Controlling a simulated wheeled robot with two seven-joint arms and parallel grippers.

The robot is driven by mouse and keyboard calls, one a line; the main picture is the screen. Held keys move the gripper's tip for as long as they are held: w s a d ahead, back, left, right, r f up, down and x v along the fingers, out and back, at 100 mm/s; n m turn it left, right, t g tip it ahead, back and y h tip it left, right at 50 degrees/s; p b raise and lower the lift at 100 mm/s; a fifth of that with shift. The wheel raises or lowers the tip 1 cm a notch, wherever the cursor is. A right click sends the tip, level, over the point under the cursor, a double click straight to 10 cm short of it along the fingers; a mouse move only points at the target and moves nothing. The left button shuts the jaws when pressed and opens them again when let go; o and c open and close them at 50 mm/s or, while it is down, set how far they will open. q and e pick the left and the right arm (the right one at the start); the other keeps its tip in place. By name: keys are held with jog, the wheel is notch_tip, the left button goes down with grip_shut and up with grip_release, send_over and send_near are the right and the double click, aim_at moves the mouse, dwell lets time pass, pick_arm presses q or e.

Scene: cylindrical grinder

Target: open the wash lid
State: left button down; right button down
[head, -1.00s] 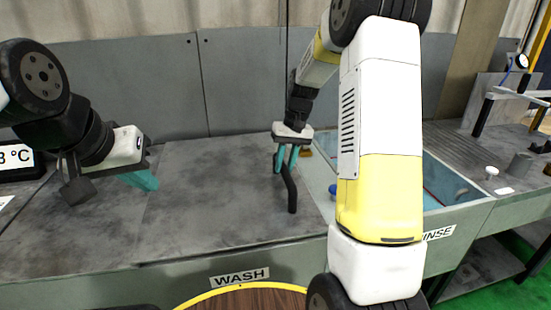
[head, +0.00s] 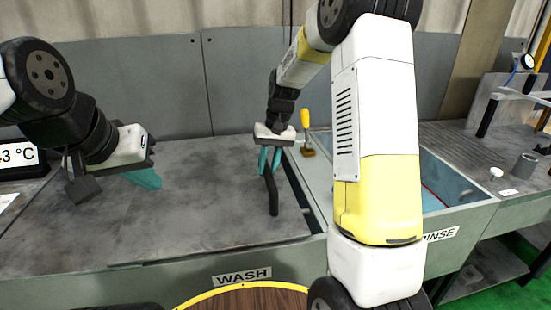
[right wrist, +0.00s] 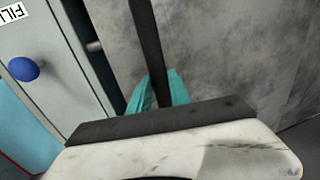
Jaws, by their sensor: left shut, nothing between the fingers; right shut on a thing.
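The wash lid (head: 200,200) is a flat mottled grey sheet over the tank behind the WASH label (head: 241,277). My right gripper (head: 270,160) is shut on this handle. The right wrist view shows the dark handle bar (right wrist: 147,50) between the teal fingers (right wrist: 158,92). A narrow dark gap (head: 294,185) shows along the lid's right edge. My left gripper (head: 143,179) is shut and empty, above the left part of the lid and apart from the handle.
The open rinse tank (head: 445,180) lies to the right, partly hidden by my right arm. A blue knob (right wrist: 23,69) sits on the divider. The grey back panel (head: 160,95) bounds the bench.

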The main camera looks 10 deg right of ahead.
jog(key=a, duration=2.3)
jog(key=s+a, duration=0.1)
jog(key=a, duration=1.1)
jog(key=shift+s, duration=0.1)
jog(key=c, duration=1.4)
grip_release()
jog(key=shift+o, duration=0.8)
notch_tip(320, 180, up, 8)
jog(key=d, duration=0.1)
jog(key=shift+d+f, duration=0.15)
jog(key=shift+d, duration=0.15)
